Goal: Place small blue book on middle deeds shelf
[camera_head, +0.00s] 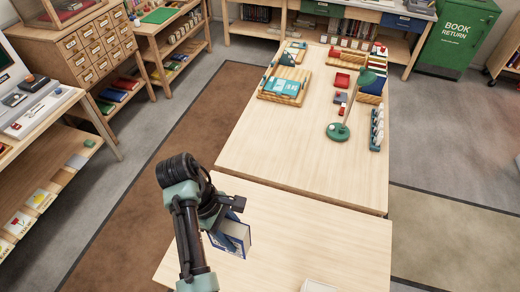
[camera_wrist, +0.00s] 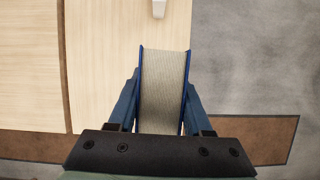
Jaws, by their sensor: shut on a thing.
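The small blue book (camera_head: 237,238) has blue covers and a pale page block. My gripper (camera_head: 226,215) is shut on it and holds it over the near light-wood table, toward the table's left part. In the wrist view the book (camera_wrist: 164,85) stands between the two fingers, its page edges facing the camera and a blue cover against each finger. From the head view I cannot tell whether the book touches the table. I cannot tell which shelf in view is the middle deeds shelf.
The near table (camera_head: 335,240) is mostly bare. The far table (camera_head: 290,140) bears wooden trays, books and a green lamp (camera_head: 340,131). A drawer cabinet (camera_head: 95,45), shelves with books (camera_head: 170,50) and a display stand (camera_head: 40,105) line the left. A green return bin (camera_head: 452,38) stands far right.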

